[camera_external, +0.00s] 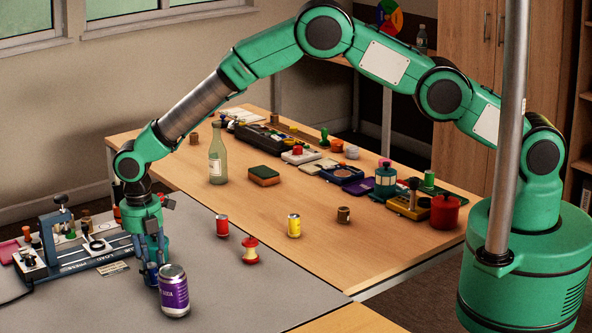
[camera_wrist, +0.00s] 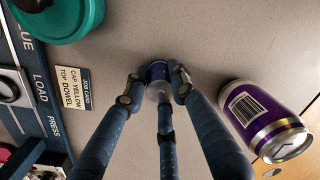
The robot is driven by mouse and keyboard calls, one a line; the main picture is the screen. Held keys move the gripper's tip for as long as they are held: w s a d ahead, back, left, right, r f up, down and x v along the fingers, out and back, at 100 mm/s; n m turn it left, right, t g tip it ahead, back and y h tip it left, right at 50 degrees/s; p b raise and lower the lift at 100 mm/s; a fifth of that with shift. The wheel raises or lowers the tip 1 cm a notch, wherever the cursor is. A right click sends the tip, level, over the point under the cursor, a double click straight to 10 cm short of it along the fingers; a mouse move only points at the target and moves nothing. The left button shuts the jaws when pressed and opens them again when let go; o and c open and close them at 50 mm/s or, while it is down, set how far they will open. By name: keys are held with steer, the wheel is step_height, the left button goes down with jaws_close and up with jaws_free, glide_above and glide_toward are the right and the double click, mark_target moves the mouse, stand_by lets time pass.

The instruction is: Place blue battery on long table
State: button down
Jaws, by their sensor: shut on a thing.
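My gripper (camera_external: 155,278) reaches down over the grey-topped table (camera_external: 215,295), at the lower left of the external view. In the wrist view, my gripper (camera_wrist: 157,85) has its fingers closed around a small blue battery (camera_wrist: 157,71). The battery is at or just above the grey surface; contact with it cannot be told. In the external view the battery is hidden by the fingers and the purple can. A long wooden table (camera_external: 265,215) with many things on it stretches behind the grey surface.
A purple soda can (camera_external: 174,291) stands close beside my fingers, also in the wrist view (camera_wrist: 262,120). A press board (camera_external: 80,258) lies left. A red cylinder (camera_external: 222,226), a red-and-yellow spool (camera_external: 250,251), a yellow cylinder (camera_external: 294,226) and a glass bottle (camera_external: 217,158) stand right.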

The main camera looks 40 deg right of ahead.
mark_target(152, 264)
steer(key=shift+r, duration=0.1)
steer(key=shift+r, duration=0.4)
step_height(152, 264, up, 3)
steer(key=shift+r+p, duration=0.1)
steer(key=shift+p, duration=0.6)
steer(key=s+d, duration=0.3)
steer(key=d, duration=0.1)
steer(key=s+d+p, duration=0.1)
steer(key=s+d, duration=0.3)
steer(key=s+d+r+p, duration=0.1)
steer(key=s+d, duration=0.2)
steer(key=d, duration=0.1)
steer(key=shift+s+d, duration=0.1)
steer(key=shift+s, duration=0.1)
steer(key=shift+f, duration=0.1)
steer(key=shift+w, duration=0.1)
